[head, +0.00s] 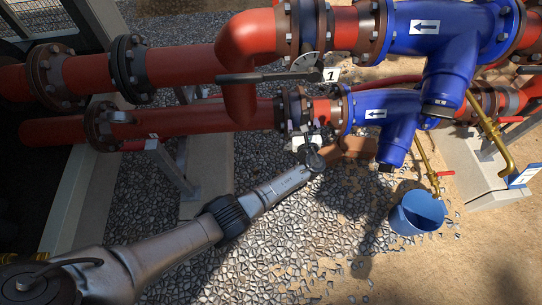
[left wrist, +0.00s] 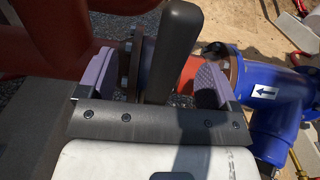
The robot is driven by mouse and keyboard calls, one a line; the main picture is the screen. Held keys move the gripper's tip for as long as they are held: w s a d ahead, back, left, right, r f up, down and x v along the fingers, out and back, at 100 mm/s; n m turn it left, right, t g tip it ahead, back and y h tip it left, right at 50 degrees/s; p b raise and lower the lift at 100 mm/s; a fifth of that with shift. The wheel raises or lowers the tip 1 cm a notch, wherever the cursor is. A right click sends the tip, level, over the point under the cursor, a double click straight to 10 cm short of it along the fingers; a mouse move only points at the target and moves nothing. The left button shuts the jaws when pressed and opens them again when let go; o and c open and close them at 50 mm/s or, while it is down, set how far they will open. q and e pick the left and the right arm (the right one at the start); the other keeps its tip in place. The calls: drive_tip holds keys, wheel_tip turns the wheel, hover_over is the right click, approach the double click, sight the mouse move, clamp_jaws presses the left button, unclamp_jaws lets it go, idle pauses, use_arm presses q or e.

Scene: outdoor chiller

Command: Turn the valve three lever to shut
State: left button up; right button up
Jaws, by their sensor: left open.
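My left arm reaches in from the lower left in the head view, and its gripper (head: 314,152) is below the lower red pipe, beside the blue strainer body. In the left wrist view my left gripper (left wrist: 153,80) is open, with a purple-grey pad on each side. A dark flat lever (left wrist: 174,48) stands up between the pads, nearer the right one, and I see no clear grip on it. No number shows on this lever, so I cannot confirm it is valve three's. In the head view it is hidden or too small to tell. My right gripper is not in view.
Another black lever (head: 265,77) with a "1" tag (head: 331,75) lies along the upper pipe. Blue strainers with arrows (head: 425,27) (head: 376,114) stand to the right. A blue bucket (head: 416,213) stands under a brass tap (head: 430,165).

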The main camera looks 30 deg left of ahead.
use_arm(q)
drive_tip(key=p+v, duration=0.3)
drive_tip(key=v, duration=0.4)
drive_tip(key=shift+p, duration=0.4)
drive_tip(key=p+v, duration=0.3)
drive_tip(key=v, duration=1)
drive_tip(key=shift+s, duration=0.35)
drive_tip(key=shift+d, duration=0.1)
